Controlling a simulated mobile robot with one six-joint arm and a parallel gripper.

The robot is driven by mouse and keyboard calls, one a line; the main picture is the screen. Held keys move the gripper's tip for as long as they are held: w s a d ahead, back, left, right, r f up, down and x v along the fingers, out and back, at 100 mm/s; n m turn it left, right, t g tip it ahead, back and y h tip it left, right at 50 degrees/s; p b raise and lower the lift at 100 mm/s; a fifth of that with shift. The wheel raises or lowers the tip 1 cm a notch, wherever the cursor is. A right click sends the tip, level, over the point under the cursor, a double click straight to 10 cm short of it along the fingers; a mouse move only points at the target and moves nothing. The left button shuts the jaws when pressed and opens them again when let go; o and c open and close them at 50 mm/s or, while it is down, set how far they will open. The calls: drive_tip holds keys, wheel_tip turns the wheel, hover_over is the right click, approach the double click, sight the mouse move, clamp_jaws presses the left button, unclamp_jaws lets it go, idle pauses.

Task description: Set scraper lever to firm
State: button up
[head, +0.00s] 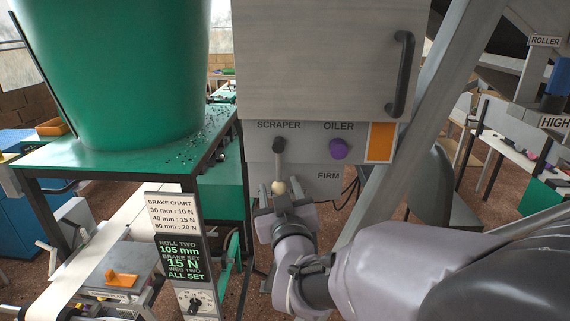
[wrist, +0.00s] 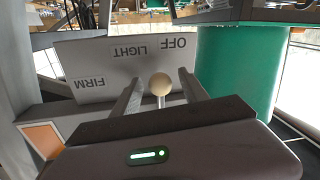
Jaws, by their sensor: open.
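The scraper lever (head: 279,165) hangs from a dark pivot under the word SCRAPER and points almost straight down. Its round cream knob (head: 279,187) is at the lower end. My gripper (head: 281,197) is open just below and around the knob. In the wrist view the knob (wrist: 160,84) sits between the two spread fingers of my gripper (wrist: 160,78), with gaps on both sides. The FIRM label (head: 328,176) is to the right of the knob in the head view. In the wrist view OFF (wrist: 180,43), LIGHT (wrist: 147,49) and FIRM (wrist: 90,83) appear upside down on the plate.
A purple oiler knob (head: 339,149) and an orange panel (head: 380,142) are right of the lever. A grey cabinet (head: 320,60) with a black handle is above. A green drum (head: 120,70) stands left, and a brake chart sign (head: 174,208) is lower left.

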drive_tip(key=shift+w+a, duration=0.1)
drive_tip(key=shift+w, duration=0.4)
clamp_jaws()
idle(1.1)
